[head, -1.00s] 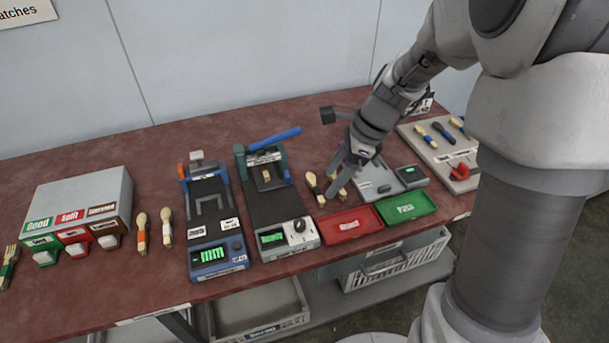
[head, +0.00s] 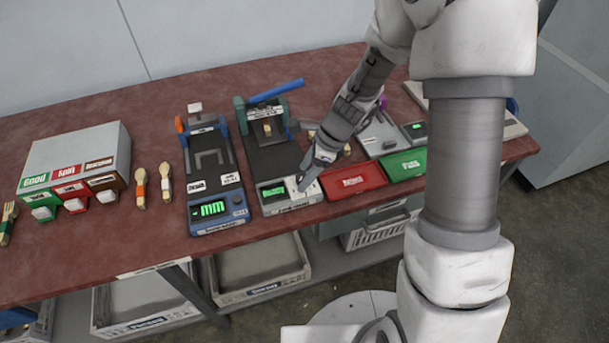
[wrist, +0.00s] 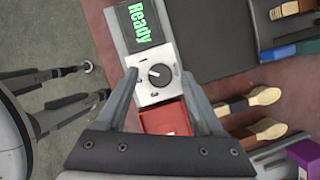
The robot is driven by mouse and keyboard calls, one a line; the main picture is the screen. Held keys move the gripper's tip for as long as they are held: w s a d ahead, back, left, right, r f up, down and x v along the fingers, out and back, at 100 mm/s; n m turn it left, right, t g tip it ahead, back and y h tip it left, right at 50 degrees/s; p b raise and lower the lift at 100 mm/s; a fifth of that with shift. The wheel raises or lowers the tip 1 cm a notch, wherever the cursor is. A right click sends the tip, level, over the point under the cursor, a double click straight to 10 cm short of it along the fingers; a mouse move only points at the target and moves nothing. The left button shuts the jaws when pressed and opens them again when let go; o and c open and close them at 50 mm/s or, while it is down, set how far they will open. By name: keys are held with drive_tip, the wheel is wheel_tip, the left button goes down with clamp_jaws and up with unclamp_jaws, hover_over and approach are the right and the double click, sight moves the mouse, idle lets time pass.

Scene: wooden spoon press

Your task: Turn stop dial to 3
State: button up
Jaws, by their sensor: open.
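The stop dial (wrist: 159,75) is a dark round knob on a white square plate beside a green "Ready" display (wrist: 139,22). It sits on the front panel of the press (head: 273,160) with the blue lever. My gripper (wrist: 156,84) is open, with one finger on each side of the dial plate in the wrist view. In the head view my gripper (head: 303,188) reaches down over the panel's right end and hides most of the dial. I cannot tell whether the fingers touch the knob. The numeral that the dial points to is too small to read.
A red tray (head: 352,182) and a green tray (head: 405,165) stand right of the press. A blue measuring device (head: 216,207) stands to its left. Wooden spoons (wrist: 262,97) lie near my gripper. The table's front edge is close to the panel.

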drive_tip(key=shift+a+f, duration=0.2)
drive_tip(key=shift+f, duration=0.2)
drive_tip(key=shift+c, duration=0.3)
clamp_jaws()
